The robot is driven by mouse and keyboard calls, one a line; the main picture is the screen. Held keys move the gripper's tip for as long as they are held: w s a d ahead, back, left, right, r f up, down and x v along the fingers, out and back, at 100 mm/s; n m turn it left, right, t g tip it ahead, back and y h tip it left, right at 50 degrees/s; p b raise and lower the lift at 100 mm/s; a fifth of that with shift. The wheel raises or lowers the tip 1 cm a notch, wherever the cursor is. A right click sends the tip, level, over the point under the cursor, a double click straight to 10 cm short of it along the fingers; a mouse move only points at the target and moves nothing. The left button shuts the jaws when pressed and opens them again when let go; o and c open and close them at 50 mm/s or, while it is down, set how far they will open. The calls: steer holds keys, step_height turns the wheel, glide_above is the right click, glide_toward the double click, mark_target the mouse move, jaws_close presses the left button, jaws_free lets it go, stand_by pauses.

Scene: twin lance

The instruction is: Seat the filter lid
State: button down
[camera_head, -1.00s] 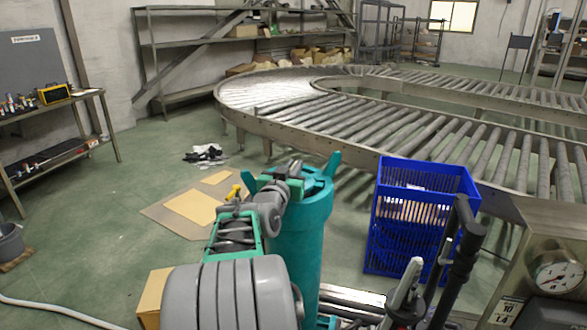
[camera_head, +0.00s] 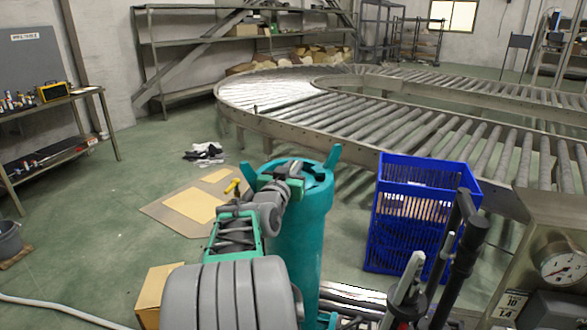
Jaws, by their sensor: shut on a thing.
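The teal filter housing (camera_head: 303,235) stands upright as a tall cylinder in the middle of the head view. A teal lid (camera_head: 318,172) with upright lugs shows at its top, with my arm covering its near left part. My gripper (camera_head: 290,178) is at the top of the housing, shut on the lid. The fingertips are small and partly hidden by my wrist, so the exact grip point is unclear. I cannot tell whether the lid sits fully flush on the housing rim.
A blue crate (camera_head: 412,220) stands right of the housing. A panel with a gauge (camera_head: 566,268) is at the lower right. A roller conveyor (camera_head: 400,125) curves behind. Flat cardboard (camera_head: 190,207) lies on the floor at left. A cardboard box (camera_head: 152,292) is at lower left.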

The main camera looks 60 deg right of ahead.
steer(key=c, duration=1.3)
jaws_free()
steer(key=shift+f, duration=0.15)
steer(key=shift+c, duration=0.2)
steer(key=shift+f, duration=0.1)
steer(key=shift+a, duration=0.15)
steer(key=a, duration=0.5)
steer(key=s+a, duration=0.1)
steer(key=a, duration=0.1)
steer(key=shift+s+a+r, duration=0.1)
steer(key=shift+a+r, duration=0.1)
steer(key=shift+a, duration=0.05)
